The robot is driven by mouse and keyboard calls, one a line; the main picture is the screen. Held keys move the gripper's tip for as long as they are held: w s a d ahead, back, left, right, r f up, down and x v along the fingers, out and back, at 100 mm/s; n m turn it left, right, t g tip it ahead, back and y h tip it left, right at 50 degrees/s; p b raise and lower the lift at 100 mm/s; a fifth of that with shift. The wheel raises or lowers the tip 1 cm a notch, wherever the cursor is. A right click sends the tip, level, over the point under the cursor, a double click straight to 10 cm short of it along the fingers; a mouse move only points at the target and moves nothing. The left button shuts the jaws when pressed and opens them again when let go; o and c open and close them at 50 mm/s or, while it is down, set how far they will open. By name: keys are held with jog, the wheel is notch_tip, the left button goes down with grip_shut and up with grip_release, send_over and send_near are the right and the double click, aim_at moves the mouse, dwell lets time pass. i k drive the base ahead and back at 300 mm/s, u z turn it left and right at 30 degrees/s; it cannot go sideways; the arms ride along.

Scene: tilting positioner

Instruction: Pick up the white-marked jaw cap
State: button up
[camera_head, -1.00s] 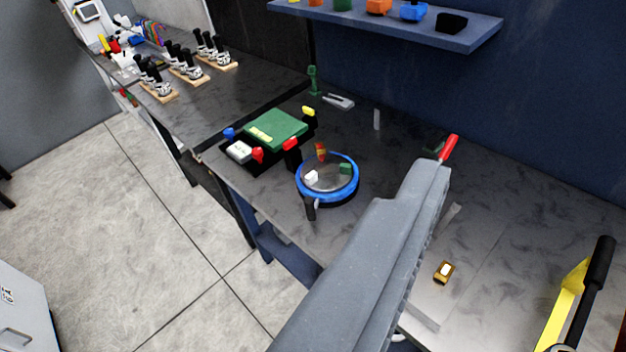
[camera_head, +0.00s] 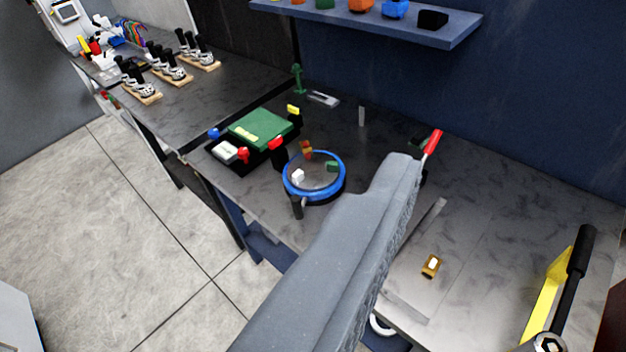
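A round positioner with a blue rim (camera_head: 343,186) stands on the dark bench, with small jaw pieces on its grey disc. A small brass block with a white mark on top (camera_head: 431,265) lies alone on the bench to the right. I cannot tell for sure which is the white-marked jaw cap. My gripper (camera_head: 400,165) shows as a long grey body reaching up from the bottom, between positioner and brass block. Its fingertips are not clear; nothing is seen held.
Left of the positioner lies a green plate (camera_head: 262,127) with coloured clamps around it. A yellow-and-black handled tool (camera_head: 556,290) stands at the right. A red-handled item (camera_head: 432,143) is just beyond my gripper. A blue shelf (camera_head: 380,24) overhangs the back. Bench around the brass block is mostly clear.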

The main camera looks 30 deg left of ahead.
aim_at(432, 264)
jog(key=k, duration=0.4)
jog(key=z, duration=0.2)
jog(key=i, duration=1.3)
jog(key=u, duration=0.85)
